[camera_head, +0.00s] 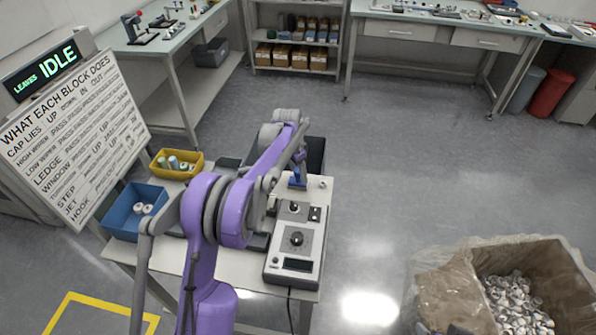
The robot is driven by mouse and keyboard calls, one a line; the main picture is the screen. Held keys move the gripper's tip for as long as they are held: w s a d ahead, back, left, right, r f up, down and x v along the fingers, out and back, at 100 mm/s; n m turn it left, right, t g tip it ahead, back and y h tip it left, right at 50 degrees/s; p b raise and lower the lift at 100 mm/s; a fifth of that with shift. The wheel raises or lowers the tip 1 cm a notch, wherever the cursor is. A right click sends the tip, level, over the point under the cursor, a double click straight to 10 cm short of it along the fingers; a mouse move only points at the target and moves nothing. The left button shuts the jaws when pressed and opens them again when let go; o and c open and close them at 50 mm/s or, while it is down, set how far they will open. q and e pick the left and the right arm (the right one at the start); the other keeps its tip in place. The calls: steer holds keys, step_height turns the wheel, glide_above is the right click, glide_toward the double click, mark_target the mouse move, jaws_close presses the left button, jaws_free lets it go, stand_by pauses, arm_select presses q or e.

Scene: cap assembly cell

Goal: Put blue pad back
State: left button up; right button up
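A small blue piece (297,184), which looks like the blue pad, is at the back edge of the grey control box on the small table. My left gripper (299,170) points down right above it and seems to touch it. The fingers are too small and dark to tell whether they are shut on it. My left arm crosses the table and hides much of its middle. My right gripper is not in view.
The grey control box (285,262) with knobs stands on the small table (180,252). A yellow bin (190,172) and a blue bin (122,222) hold small parts at left. A sign board (75,130) stands beyond them. A large lined box (445,290) of caps is at lower right.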

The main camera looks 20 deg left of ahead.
mark_target(294, 183)
arm_select(q)
steer(key=shift+r, duration=0.1)
steer(key=shift+r, duration=0.3)
step_height(294, 183, up, 12)
steer(key=s+f, duration=0.1)
steer(key=s, duration=0.1)
steer(key=s+d+r+n+t, duration=0.1)
steer(key=s+d+r, duration=0.1)
steer(key=s+d, duration=0.35)
steer(key=s+d+r+n+t, duration=0.1)
steer(key=s+d+r+n, duration=0.15)
steer(key=s, duration=0.65)
steer(key=s+d+f+n, duration=0.1)
steer(key=s+f, duration=0.1)
steer(key=s, duration=0.4)
steer(key=s+d+f+t, duration=0.1)
steer(key=s+f, duration=0.2)
steer(key=s, duration=0.3)
steer(key=s+d+f+n+t+y, duration=0.1)
steer(key=s+f, duration=0.2)
steer(key=s, duration=0.3)
steer(key=shift+s+d+n, duration=0.25)
steer(key=shift+d+n, duration=0.05)
steer(key=shift+n, duration=0.05)
steer(key=shift+f, duration=0.1)
